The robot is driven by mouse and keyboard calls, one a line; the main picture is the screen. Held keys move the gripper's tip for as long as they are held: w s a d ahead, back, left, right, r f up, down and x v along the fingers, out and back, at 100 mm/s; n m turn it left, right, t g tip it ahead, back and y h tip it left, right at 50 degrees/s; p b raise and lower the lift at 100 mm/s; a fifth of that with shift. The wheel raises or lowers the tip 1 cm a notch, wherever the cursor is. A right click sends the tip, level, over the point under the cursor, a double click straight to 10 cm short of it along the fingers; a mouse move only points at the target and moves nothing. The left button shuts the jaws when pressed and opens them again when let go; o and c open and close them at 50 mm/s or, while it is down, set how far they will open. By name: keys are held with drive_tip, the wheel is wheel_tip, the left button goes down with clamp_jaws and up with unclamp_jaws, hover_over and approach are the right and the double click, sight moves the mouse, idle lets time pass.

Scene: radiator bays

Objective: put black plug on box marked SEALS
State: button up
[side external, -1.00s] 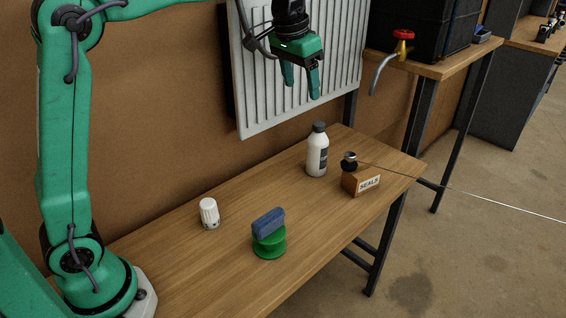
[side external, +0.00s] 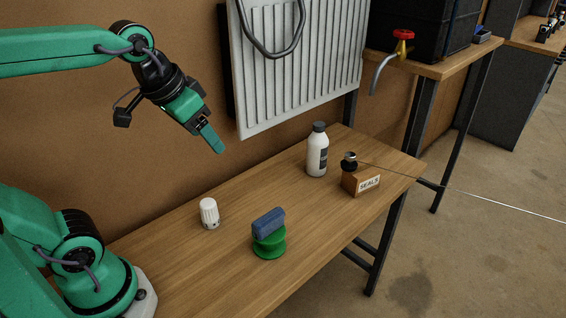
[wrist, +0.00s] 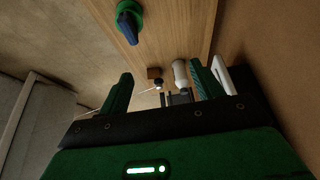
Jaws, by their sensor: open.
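The box stands near the table's right end. In the wrist view the box (wrist: 154,73) is small between my fingers, with the plug (wrist: 158,82) by it, its shape hard to make out. My gripper (side external: 219,151) is open and empty, tilted down to the right. It hangs above the table's back left side, well left of the plug. Both fingers show apart in the wrist view (wrist: 162,82).
A white bottle with a dark cap (side external: 317,153) stands just left of the box. A radiator (side external: 300,65) hangs behind. A thin line (side external: 470,193) runs right from the plug.

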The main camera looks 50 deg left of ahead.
drive_tip(key=shift+t, duration=0.3)
drive_tip(key=s+f, duration=0.3)
drive_tip(key=s, duration=0.1)
drive_tip(key=shift+s+a+f, duration=0.15)
drive_tip(key=shift+s+f, duration=0.05)
drive_tip(key=shift+f, duration=0.2)
drive_tip(key=shift+o, duration=0.3)
drive_tip(key=w+d+f+n+t, duration=0.1)
drive_tip(key=w, duration=0.9)
drive_tip(key=w+d+f+t, duration=0.1)
drive_tip(key=w+t, duration=0.1)
drive_tip(key=w, duration=0.7)
drive_tip(key=n+t+h, duration=0.1)
drive_tip(key=t, duration=0.2)
approach(350, 161)
wheel_tip(350, 161, down, 2)
drive_tip(key=w, duration=0.2)
drive_tip(key=shift+a, duration=0.5)
drive_tip(key=shift+f, duration=0.1)
